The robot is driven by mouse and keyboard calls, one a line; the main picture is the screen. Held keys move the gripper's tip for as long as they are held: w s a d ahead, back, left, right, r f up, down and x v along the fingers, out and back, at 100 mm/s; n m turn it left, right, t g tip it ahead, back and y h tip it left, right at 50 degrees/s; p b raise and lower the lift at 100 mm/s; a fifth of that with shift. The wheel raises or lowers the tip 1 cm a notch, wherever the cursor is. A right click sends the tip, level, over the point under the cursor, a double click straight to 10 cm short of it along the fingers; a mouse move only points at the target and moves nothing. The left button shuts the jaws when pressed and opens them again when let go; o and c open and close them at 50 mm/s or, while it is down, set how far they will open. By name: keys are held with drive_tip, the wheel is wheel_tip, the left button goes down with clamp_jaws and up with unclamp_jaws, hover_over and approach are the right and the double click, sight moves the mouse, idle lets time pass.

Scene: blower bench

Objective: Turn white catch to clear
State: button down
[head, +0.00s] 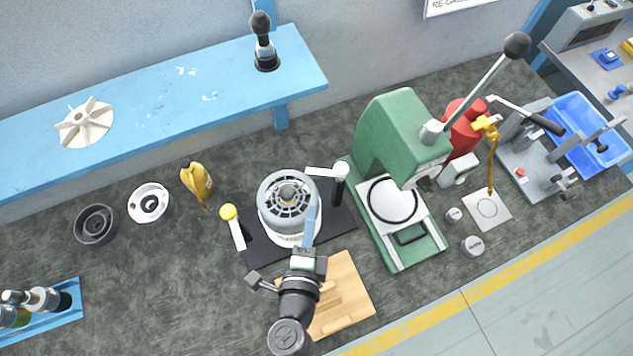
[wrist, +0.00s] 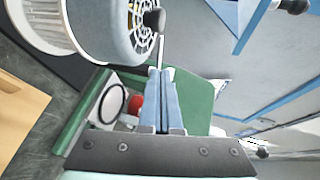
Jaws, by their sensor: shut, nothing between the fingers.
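The white catch (head: 322,172) has a white cap on a dark post at the right of the blower. Its flat white arm points left, its end by the upper right rim of the blower. The blower (head: 287,203) is grey and round with a slotted grille; in the wrist view the blower (wrist: 98,28) fills the upper left. A second catch, yellow-capped (head: 229,212), stands left of the blower, its white arm pointing down and away. My gripper (head: 312,200) is shut and empty over the blower's right side, below the white catch. Its blue fingers (wrist: 160,75) show together in the wrist view.
A green press (head: 398,135) with a long lever stands close on the right. A wooden board (head: 350,290) lies below the blower. A yellow bottle (head: 197,180) stands at the left, and a blue shelf (head: 225,85) runs behind.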

sight(311, 178)
drive_tip(key=x, duration=0.8)
drive_tip(key=shift+w+d+f+p, duration=0.1)
drive_tip(key=shift+w+p, duration=0.2)
drive_tip(key=shift+w, duration=0.05)
drive_tip(key=shift+w+a+p, duration=0.35)
drive_tip(key=shift+w+p, duration=0.05)
drive_tip(key=shift+w, duration=0.25)
idle(0.4)
drive_tip(key=shift+w+a, duration=0.1)
drive_tip(key=shift+w, duration=0.05)
drive_tip(key=shift+w+a+p, duration=0.15)
drive_tip(key=shift+w+p, duration=0.3)
drive_tip(key=shift+w, duration=1.35)
drive_tip(key=shift+w+d, duration=0.3)
drive_tip(key=shift+w, duration=0.35)
drive_tip(key=shift+p, duration=0.35)
